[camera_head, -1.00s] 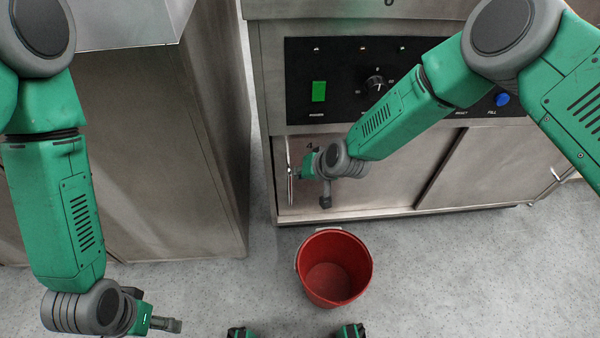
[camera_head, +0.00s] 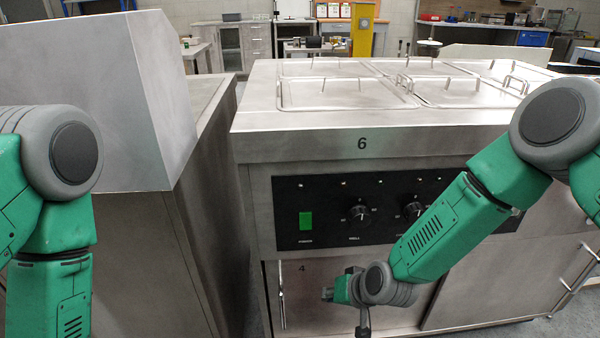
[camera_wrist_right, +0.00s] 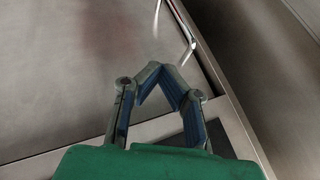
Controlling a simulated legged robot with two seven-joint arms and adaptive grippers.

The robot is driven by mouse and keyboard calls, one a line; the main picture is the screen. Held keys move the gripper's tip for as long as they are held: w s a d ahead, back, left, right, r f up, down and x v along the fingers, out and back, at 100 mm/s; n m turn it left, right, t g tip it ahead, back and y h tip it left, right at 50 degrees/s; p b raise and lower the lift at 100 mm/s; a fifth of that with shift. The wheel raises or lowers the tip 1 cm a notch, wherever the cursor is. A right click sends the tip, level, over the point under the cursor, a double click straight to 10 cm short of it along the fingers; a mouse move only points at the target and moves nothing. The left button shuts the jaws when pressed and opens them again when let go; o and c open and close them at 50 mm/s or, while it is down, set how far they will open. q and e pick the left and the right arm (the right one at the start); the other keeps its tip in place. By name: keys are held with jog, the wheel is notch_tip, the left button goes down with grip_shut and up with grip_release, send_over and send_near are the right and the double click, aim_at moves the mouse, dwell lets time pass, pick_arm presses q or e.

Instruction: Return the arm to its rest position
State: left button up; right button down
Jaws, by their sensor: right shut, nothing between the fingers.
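My right arm reaches in from the right in the head view, bent, with its wrist low in front of a steel cabinet door. My right gripper (camera_head: 327,294) points left, empty, a little right of the upright door handle (camera_head: 282,295), with a visible gap. In the right wrist view, the gripper (camera_wrist_right: 161,70) has its fingertips together with nothing between them. The handle (camera_wrist_right: 187,32) shows beyond the fingers there. My left arm hangs at the left edge of the head view. Its gripper is out of frame.
The steel catering unit (camera_head: 300,155) carries a black control panel (camera_head: 330,235) with a green switch and knobs. Its top holds lidded wells (camera_head: 345,93). A second steel cabinet (camera_head: 130,245) stands at left, close to the unit. Benches and shelves stand far behind.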

pick_arm(q)
jog(key=shift+a+r+p, duration=0.2)
jog(key=shift+r+p, duration=0.85)
jog(key=shift+p, duration=0.05)
jog(key=shift+a+r+p, duration=0.15)
jog(key=shift+r+p, duration=0.9)
pick_arm(e)
jog(key=s+d+g+h, duration=0.1)
jog(key=s+d, duration=0.5)
jog(key=s, duration=0.4)
jog(key=s+d+g+h, duration=0.2)
jog(key=s+d, duration=0.4)
jog(key=s, duration=0.4)
jog(key=s+d+n+g+h, duration=0.1)
jog(key=s+d+h, duration=0.1)
jog(key=s+d, duration=0.5)
jog(key=shift+s+r+g, duration=0.2)
jog(key=shift+s+g, duration=0.2)
jog(key=shift+s, duration=1.45)
pick_arm(q)
jog(key=shift+a+f, duration=0.1)
jog(key=shift+a, duration=0.2)
pick_arm(e)
jog(key=shift+a+r, duration=0.1)
jog(key=shift+a, duration=0.2)
pick_arm(q)
jog(key=shift+d, duration=0.1)
pick_arm(e)
jog(key=shift+d, duration=0.15)
